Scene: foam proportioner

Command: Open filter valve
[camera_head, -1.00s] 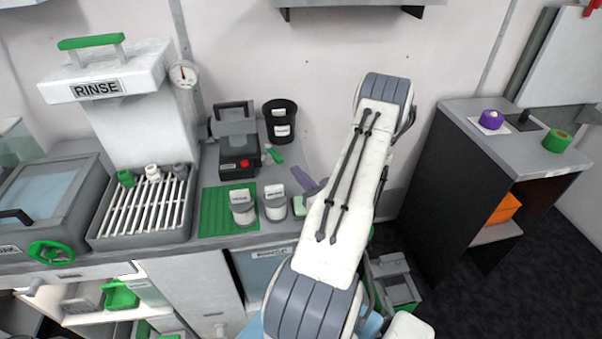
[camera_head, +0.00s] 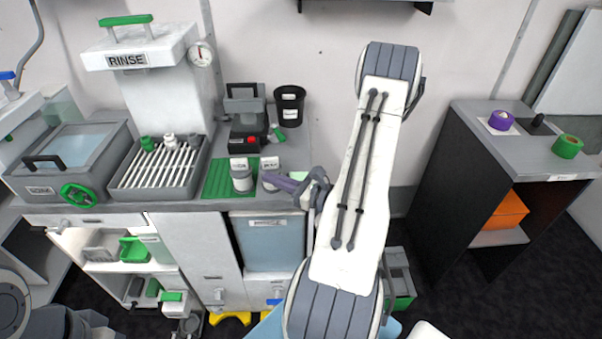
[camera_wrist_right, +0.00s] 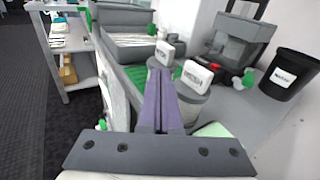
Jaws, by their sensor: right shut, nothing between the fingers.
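No part labelled as a filter valve is readable in these views. A green handwheel (camera_head: 79,194) sits on the front of the grey lidded basin at the left in the head view; I cannot tell whether it is the filter valve. My right gripper (camera_head: 283,183) reaches in from the right over the counter's front edge, beside two white-lidded jars (camera_head: 242,178). Its purple fingers (camera_wrist_right: 160,101) are shut and empty in the right wrist view, pointing toward the jars. The handwheel is well to the left of this gripper. My left gripper is not in view.
A slatted tray (camera_head: 158,168) stands under the RINSE unit (camera_head: 127,60). A black cup (camera_head: 290,106) and a grey device with a red button (camera_head: 246,120) stand behind the jars. A side desk (camera_head: 485,114) is at the right. Dark floor lies between the counter and desk.

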